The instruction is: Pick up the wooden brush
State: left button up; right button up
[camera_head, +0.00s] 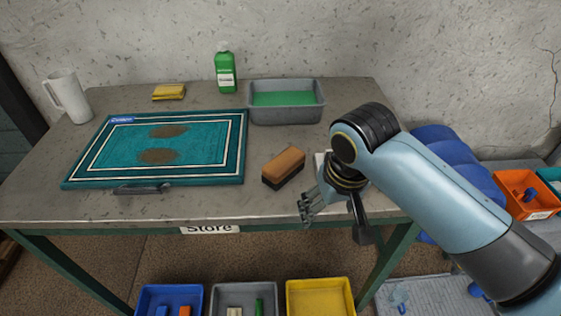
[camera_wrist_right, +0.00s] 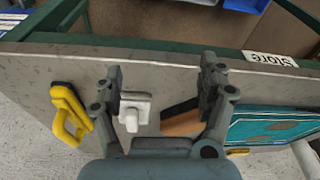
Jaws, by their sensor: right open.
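The wooden brush (camera_head: 284,164) lies on the grey workbench, brown on top with a dark lower part. My right gripper (camera_head: 335,216) is to its right, over the bench's front edge, open and not touching it. My left gripper is in neither view.
A teal rug (camera_head: 217,160) lies left of the brush. Behind are a grey tub (camera_head: 285,115) with green contents, a green bottle (camera_head: 225,75), yellow sponges (camera_head: 169,92) and a white jug (camera_head: 67,97). A white object (camera_wrist_right: 134,109) and yellow-handled tool (camera_wrist_right: 69,118) are near the gripper.

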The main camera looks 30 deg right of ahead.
aim_at(284, 159)
jog(key=w+m, duration=0.1)
jog(key=w, duration=0.1)
jog(key=w+r+m, duration=0.1)
jog(key=w+m, duration=0.1)
jog(key=w, duration=0.1)
jog(key=w+m+g, duration=0.1)
jog(key=w, duration=0.2)
jog(key=shift+d+r+m, duration=0.3)
jog(key=shift+d+r, duration=0.05)
jog(key=shift+r, duration=0.05)
jog(key=w+r+m, duration=0.2)
jog(key=w, duration=0.1)
jog(key=w+r+m, duration=0.2)
jog(key=w, duration=0.1)
jog(key=w+r+m+g+p, duration=0.1)
jog(key=w+r+m, duration=0.1)
jog(key=shift+w+d+y, duration=0.2)
jog(key=shift+w+y, duration=0.2)
jog(key=shift+w+f, duration=0.1)
jog(key=shift+f, duration=0.15)
notch_tip(284, 159, down, 4)
jog(key=shift+f, duration=0.25)
jog(key=f, duration=0.5)
jog(key=shift+s+d+f, duration=0.1)
jog(key=shift+s+f, duration=0.05)
jog(key=shift+s, duration=0.05)
